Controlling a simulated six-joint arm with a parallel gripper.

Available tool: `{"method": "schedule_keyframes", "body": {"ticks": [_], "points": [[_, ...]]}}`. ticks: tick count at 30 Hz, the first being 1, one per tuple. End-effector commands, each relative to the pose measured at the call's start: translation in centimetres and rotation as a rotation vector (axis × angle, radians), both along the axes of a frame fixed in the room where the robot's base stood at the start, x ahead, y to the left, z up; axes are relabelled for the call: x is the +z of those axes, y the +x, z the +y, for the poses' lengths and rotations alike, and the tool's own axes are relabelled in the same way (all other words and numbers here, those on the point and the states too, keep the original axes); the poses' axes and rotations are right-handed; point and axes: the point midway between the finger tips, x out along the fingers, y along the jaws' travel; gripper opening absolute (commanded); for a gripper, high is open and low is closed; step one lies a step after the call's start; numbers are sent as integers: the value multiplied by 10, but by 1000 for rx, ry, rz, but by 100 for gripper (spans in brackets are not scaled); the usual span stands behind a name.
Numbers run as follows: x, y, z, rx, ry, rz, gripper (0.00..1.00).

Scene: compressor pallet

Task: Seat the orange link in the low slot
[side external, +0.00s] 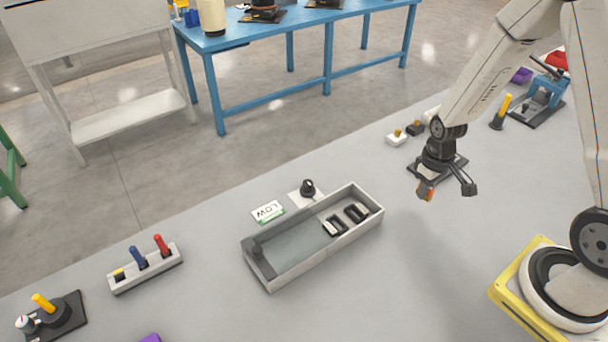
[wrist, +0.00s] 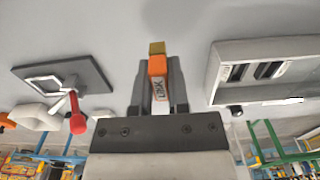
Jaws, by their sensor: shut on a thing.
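My gripper (side external: 425,188) is shut on the orange link (wrist: 157,72) and holds it above the grey table. In the wrist view the link sits between both fingers, with printed lettering on its face and a yellowish end beyond the fingertips. In the side view only a small orange part of the link (side external: 429,194) shows. The grey tray (side external: 312,258) stands left of my gripper, apart from it. Two dark slotted blocks, one nearer (side external: 335,224) and one farther (side external: 356,212), lie at its right end. A LOW card (side external: 268,211) lies beside the tray.
A black knob on a white base (side external: 307,188) stands behind the tray. A holder with coloured pegs (side external: 145,268) is at left. A dark plate with a pale frame and a red-tipped lever (wrist: 77,122) shows left in the wrist view. Table between tray and gripper is clear.

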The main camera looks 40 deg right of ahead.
Motion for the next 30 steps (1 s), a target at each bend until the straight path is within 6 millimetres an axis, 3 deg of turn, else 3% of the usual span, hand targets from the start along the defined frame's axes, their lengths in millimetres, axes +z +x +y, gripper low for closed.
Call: {"method": "schedule_keyframes", "body": {"ticks": [8, 22, 30], "points": [[-4, -3, -2, 0, 0, 1, 0], [-42, -3, -2, 0, 0, 1, 0], [-47, -2, -2, 0, 0, 0, 0]]}}
